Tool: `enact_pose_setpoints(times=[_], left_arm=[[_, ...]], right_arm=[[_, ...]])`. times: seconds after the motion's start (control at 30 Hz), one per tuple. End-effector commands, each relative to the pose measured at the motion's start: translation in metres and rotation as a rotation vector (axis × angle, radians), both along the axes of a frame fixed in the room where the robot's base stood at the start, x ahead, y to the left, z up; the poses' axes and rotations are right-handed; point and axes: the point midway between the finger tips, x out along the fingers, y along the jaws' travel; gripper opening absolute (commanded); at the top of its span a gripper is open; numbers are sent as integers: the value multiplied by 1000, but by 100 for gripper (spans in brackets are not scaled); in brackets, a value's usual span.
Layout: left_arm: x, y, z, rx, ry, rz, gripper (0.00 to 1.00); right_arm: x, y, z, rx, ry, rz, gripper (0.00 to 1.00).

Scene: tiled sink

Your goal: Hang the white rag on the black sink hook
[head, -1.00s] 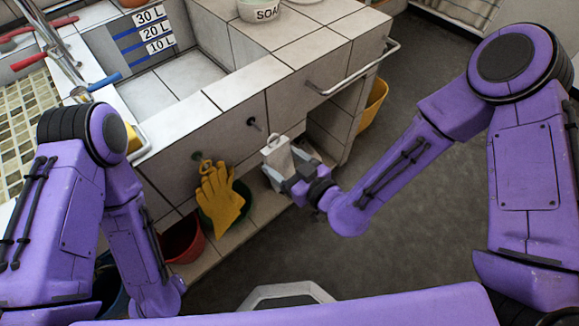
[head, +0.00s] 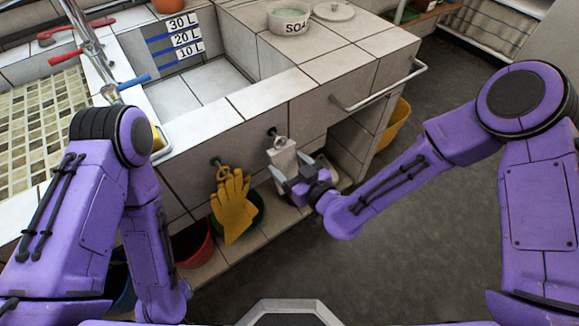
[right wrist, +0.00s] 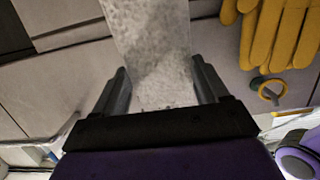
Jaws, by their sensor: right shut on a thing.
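The white rag (head: 285,160) hangs upright in my right gripper (head: 301,181), with a small ring (head: 281,142) at its top. The black sink hook (head: 271,132) sticks out of the tiled front just above and left of the ring. The ring looks close to the hook; I cannot tell whether they touch. In the right wrist view the speckled pale rag (right wrist: 150,45) lies between the two fingers of my right gripper (right wrist: 162,85). The black hook cannot be made out there. My left gripper is not in view.
A yellow glove (head: 233,205) hangs on another hook (head: 215,161) left of the rag. Red (head: 195,246) and green (head: 257,208) buckets stand below. A towel rail (head: 380,92) juts out at right. Floor (head: 400,250) in front is clear.

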Motion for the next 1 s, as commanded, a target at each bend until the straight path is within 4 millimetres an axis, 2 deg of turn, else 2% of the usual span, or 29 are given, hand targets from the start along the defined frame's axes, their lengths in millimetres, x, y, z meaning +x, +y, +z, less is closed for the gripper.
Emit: enact_pose_setpoints(times=[0.47, 0.5, 0.57, 0.83, 1.0], left_arm=[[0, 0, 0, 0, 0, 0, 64], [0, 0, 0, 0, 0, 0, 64], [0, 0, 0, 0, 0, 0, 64], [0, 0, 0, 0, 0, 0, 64], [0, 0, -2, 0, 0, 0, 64]], right_arm=[[0, 0, 0, 0, 0, 0, 43], [0, 0, 0, 0, 0, 0, 80], [0, 0, 0, 0, 0, 0, 100], [-3, -2, 1, -1, 0, 1, 100], [-28, -19, 6, -1, 2, 2, 100]])
